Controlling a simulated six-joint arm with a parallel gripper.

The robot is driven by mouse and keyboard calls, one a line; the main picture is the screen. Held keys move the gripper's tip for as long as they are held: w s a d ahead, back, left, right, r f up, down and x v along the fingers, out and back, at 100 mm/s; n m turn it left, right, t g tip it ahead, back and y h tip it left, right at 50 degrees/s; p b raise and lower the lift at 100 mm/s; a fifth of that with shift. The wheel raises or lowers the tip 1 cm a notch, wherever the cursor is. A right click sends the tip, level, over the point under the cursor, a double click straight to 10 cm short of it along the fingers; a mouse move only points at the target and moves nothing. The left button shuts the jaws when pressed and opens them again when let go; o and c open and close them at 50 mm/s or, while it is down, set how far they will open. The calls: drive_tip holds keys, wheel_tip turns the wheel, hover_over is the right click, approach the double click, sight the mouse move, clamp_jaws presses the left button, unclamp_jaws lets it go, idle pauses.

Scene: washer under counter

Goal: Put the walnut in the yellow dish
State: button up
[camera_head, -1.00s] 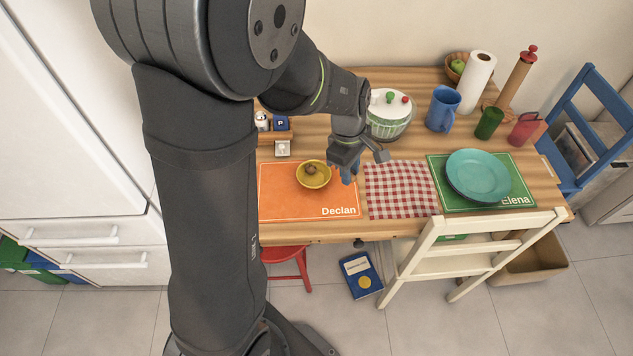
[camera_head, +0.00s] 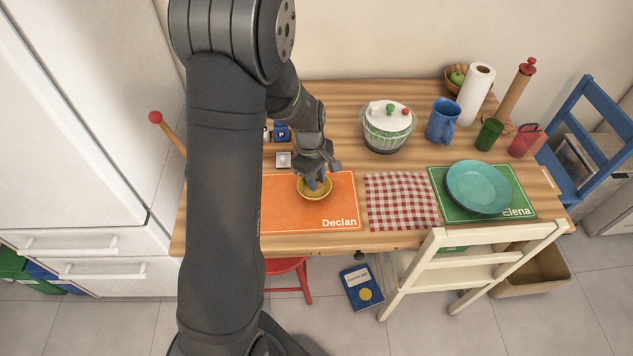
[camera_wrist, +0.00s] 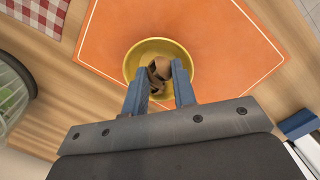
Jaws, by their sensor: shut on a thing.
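The yellow dish (camera_head: 315,195) sits on the orange mat, and its yellow inside shows in the wrist view (camera_wrist: 158,45). My gripper (camera_head: 317,182) is over the dish, with its blue fingertips reaching down at it. In the wrist view my gripper (camera_wrist: 160,68) is shut on a brown lump, the walnut (camera_wrist: 161,67), within the dish's outline. More brown shows just below it between the fingers, seemingly another lump in the dish. The fingers hide part of this, and I cannot tell whether the walnut touches the dish.
The orange mat (camera_head: 340,205) is marked "Declan". A checked cloth (camera_head: 400,200) lies right of it, then a teal plate (camera_head: 478,187) on a green mat. A lidded bowl (camera_head: 388,128) and a blue mug (camera_head: 442,121) stand behind. Small containers (camera_head: 282,132) stand behind the dish.

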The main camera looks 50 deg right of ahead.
drive_tip(key=shift+f, duration=1)
drive_tip(key=shift+f, duration=0.6)
drive_tip(key=o, duration=0.7)
drive_tip(key=shift+c, duration=0.2)
wheel_tip(320, 180, up, 13)
drive_tip(key=w, duration=0.1)
drive_tip(key=shift+w, duration=0.2)
drive_tip(key=shift+a, duration=0.1)
